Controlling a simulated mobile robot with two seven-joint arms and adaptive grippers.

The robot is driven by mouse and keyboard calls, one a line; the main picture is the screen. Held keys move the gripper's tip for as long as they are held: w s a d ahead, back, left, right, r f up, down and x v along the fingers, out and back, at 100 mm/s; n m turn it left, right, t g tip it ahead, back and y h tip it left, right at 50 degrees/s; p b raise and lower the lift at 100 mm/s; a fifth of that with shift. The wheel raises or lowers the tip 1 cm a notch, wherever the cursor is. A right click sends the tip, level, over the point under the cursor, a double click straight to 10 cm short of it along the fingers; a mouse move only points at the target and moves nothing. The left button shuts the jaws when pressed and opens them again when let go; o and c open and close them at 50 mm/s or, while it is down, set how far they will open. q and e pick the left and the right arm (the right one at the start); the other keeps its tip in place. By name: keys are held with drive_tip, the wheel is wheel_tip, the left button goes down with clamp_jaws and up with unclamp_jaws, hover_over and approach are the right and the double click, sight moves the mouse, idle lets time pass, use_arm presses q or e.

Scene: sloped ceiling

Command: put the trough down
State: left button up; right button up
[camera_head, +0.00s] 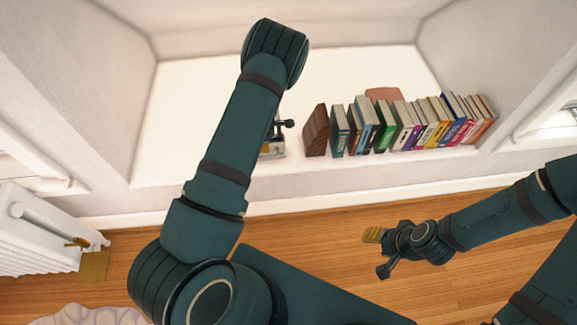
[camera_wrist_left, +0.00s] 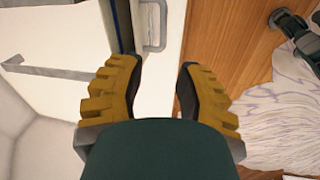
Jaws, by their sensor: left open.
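My left gripper (camera_wrist_left: 158,75) is open, with its two gold, ridged fingers apart and nothing between them. Beyond the fingertips, at the top of the left wrist view, is a pale grey piece with a looped handle (camera_wrist_left: 154,47); it may be the trough, but I cannot tell for sure. In the head view my left arm hides most of this gripper, and only a small dark, grey and yellowish part (camera_head: 273,148) shows beside it at the ledge's front. My right gripper (camera_head: 373,235) hangs over the wooden floor, away from the ledge; its finger opening is unclear.
A white ledge (camera_head: 190,110) runs along the wall. A row of books (camera_head: 415,125) with a brown wooden bookend (camera_head: 316,132) stands on its right part. The ledge's left part is clear. A white radiator (camera_head: 40,235) is at the left, and a patterned rug (camera_head: 85,315) lies below.

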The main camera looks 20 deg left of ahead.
use_arm(q)
drive_tip(key=s+d+f+m+g+h, duration=0.1)
drive_tip(key=s+d+f+m, duration=0.1)
drive_tip(key=s+d+m, duration=0.6)
drive_tip(key=s+d+r+m+h, duration=0.2)
drive_tip(key=s+d+r+m, duration=0.2)
drive_tip(key=s+d+m, duration=0.2)
drive_tip(key=s+d+r+m+h, duration=0.2)
drive_tip(key=s+d+r+m, duration=0.2)
drive_tip(key=s+d+m, duration=0.3)
drive_tip(key=d, duration=0.3)
drive_tip(key=shift+d+r+t, duration=0.35)
drive_tip(key=shift+d+t, duration=0.05)
drive_tip(key=shift+a, duration=0.1)
